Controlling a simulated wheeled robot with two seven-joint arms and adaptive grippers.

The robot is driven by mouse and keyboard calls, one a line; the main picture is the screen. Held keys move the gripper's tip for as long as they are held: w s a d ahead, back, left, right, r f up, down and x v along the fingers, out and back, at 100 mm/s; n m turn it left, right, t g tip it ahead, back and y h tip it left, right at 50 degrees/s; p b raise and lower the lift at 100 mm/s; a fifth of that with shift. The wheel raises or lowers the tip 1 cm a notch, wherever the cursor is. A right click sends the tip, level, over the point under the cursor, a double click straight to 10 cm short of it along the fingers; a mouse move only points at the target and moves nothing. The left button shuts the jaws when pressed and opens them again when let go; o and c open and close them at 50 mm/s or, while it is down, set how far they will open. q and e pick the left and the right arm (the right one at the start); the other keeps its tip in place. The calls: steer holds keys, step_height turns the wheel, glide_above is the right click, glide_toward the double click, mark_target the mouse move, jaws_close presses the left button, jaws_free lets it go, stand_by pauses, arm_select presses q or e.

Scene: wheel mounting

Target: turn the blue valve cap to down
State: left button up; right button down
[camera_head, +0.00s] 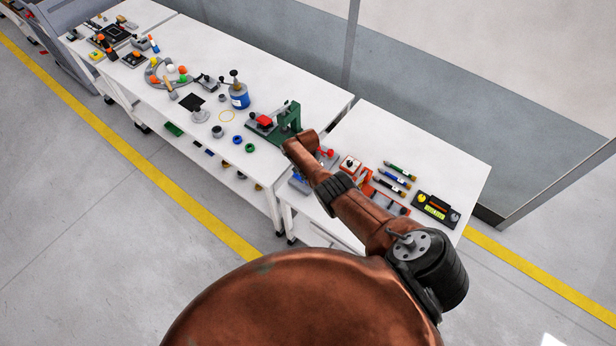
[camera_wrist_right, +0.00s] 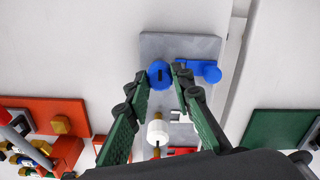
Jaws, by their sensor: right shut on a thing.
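In the right wrist view the round blue valve cap (camera_wrist_right: 159,72) sits on a grey plate (camera_wrist_right: 180,45), with a dark slot running roughly upright in the picture. My right gripper (camera_wrist_right: 161,77) has its two fingertips on either side of the cap and is shut on it. A second blue part with a round end (camera_wrist_right: 211,73) lies to the right of the cap, partly behind the right finger. In the head view my right arm covers most of this spot, and the right gripper is hidden. My left gripper is not in view.
A white knob (camera_wrist_right: 157,133) stands below the cap between my fingers. An orange-red panel (camera_wrist_right: 45,116) is at left and a dark green one (camera_wrist_right: 277,132) at right. In the head view, a green fixture (camera_head: 291,117) and several pens (camera_head: 396,168) flank my arm.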

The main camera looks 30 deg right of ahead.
steer(key=shift+w+d+r, duration=0.15)
steer(key=shift+w+r, duration=0.2)
steer(key=c, duration=2)
jaws_free()
steer(key=o, duration=0.3)
steer(key=shift+s+f, duration=0.1)
steer(key=shift+s, duration=0.15)
steer(key=shift+f, duration=0.1)
steer(key=shift+a+r, duration=0.25)
steer(key=shift+r, duration=0.15)
step_height(320, 180, up, 11)
steer(key=shift+d+r, duration=0.1)
